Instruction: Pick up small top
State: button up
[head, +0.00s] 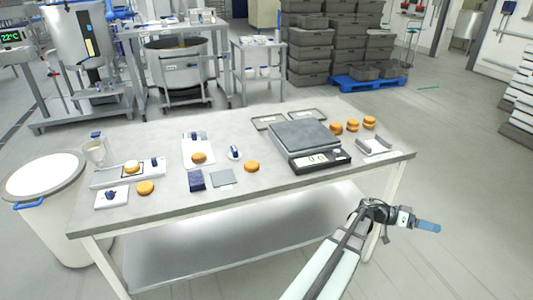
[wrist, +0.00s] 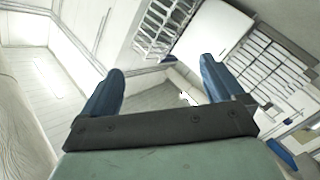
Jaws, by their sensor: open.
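Several small orange-brown rounds lie on the grey table (head: 300,186). One round (head: 145,187) is at the left front, one (head: 199,158) is on a white board, and one (head: 251,166) is near the middle. A paler-topped round (head: 132,167) sits on the long tray at left. I cannot tell which is the small top. My gripper (head: 428,226) is off the table's right front edge, away from all rounds. In the wrist view its blue fingers (wrist: 160,85) are apart with nothing between them.
A scale (head: 305,135) with a display takes up the right-centre of the table. A dark blue box (head: 197,181) and a grey square (head: 222,177) lie at the front. A white bin (head: 45,190) stands left.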

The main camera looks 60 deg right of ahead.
jog(key=w+d+r+t, duration=0.3)
jog(key=w+r, duration=0.1)
jog(key=w, duration=0.5)
jog(key=w+d+r+t, duration=0.2)
jog(key=w+d+r, duration=0.25)
jog(key=w, duration=0.45)
jog(key=w+a+r+n+t, duration=0.1)
jog(key=w+r+n+t, duration=0.15)
jog(key=w, duration=0.85)
jog(key=w+r+n+t, duration=0.2)
jog(key=w+r+t, duration=0.2)
jog(key=w, duration=0.8)
jog(key=w+a+r+n+t+h, duration=0.1)
jog(key=w+a+r+n+t, duration=0.15)
jog(key=w, duration=0.85)
jog(key=w+a+r+n+t+h, duration=0.1)
jog(key=w+a+n, duration=0.25)
jog(key=w, duration=0.75)
jog(key=n+t, duration=0.5)
send_over(198, 154)
jog(key=s+a, duration=0.2)
jog(key=s, duration=0.1)
jog(key=f, duration=0.5)
jog(key=shift+w+f, duration=0.25)
jog(key=shift+f, duration=0.05)
jog(key=shift+a+x, duration=0.2)
jog(key=shift+x, duration=1.1)
jog(key=shift+a+x, duration=0.25)
jog(key=shift+x, duration=1.1)
jog(key=shift+f, duration=0.1)
